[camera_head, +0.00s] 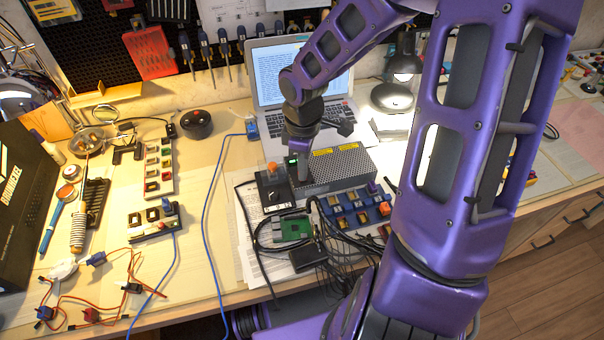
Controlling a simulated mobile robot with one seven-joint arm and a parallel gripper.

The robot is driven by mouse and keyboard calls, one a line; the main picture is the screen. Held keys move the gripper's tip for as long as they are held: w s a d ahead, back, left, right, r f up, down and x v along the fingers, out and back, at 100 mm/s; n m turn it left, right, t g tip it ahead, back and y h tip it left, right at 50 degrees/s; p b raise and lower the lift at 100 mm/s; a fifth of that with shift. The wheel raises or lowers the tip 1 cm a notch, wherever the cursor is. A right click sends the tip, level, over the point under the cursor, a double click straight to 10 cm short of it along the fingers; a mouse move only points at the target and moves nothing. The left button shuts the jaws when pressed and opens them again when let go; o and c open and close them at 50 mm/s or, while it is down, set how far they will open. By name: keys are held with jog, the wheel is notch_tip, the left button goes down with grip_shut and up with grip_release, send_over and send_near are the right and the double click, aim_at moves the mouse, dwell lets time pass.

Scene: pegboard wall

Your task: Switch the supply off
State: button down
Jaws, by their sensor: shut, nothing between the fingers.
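The supply (345,166) is a grey perforated metal box with yellow labels on top, lying on the workbench in front of the laptop. A small green light (292,160) shows at its left end, right beside my gripper. My gripper (303,178) points down at this left end, shut and empty. It covers part of that end face. I cannot make out the switch or its position, nor whether the fingertips touch the box.
A black box with an orange knob (271,167) stands just left of my gripper. In front lie a green circuit board (292,229), black cables and a blue module rack (352,206). The open laptop (300,85) is behind. Bare bench (195,235) lies to the left.

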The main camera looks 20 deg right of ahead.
notch_tip(320, 180, up, 7)
jog(key=p, duration=0.6)
jog(key=shift+p, duration=0.4)
jog(key=shift+w, duration=0.1)
